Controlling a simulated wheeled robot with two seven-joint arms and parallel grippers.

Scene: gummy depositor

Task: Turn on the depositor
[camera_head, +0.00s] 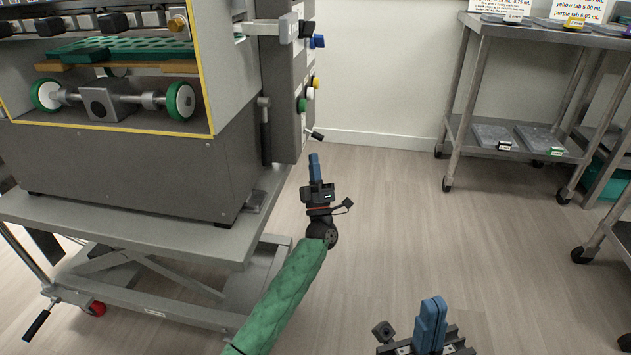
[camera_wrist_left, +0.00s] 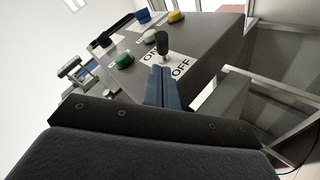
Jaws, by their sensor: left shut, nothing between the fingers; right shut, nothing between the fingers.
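The depositor (camera_head: 120,165) is a large grey machine with a yellow-edged opening, standing on a lift cart at the left. Its control panel (camera_head: 300,90) is on the right side. In the left wrist view the panel (camera_wrist_left: 205,50) carries a black-knobbed toggle switch (camera_wrist_left: 162,43) between the ON and OFF labels. My left gripper (camera_head: 314,160) is shut and empty, just below the panel in the head view. In the wrist view its blue fingertips (camera_wrist_left: 160,72) are close to the switch; contact cannot be told. My right gripper (camera_head: 432,308) is shut and empty at the bottom, away from the depositor.
A green button (camera_wrist_left: 123,61), yellow button (camera_wrist_left: 176,17) and blue button (camera_wrist_left: 143,15) are near the switch. The lift cart (camera_head: 130,235) stands under the machine. A metal shelf (camera_head: 535,40) with trays is at the right. The floor between is clear.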

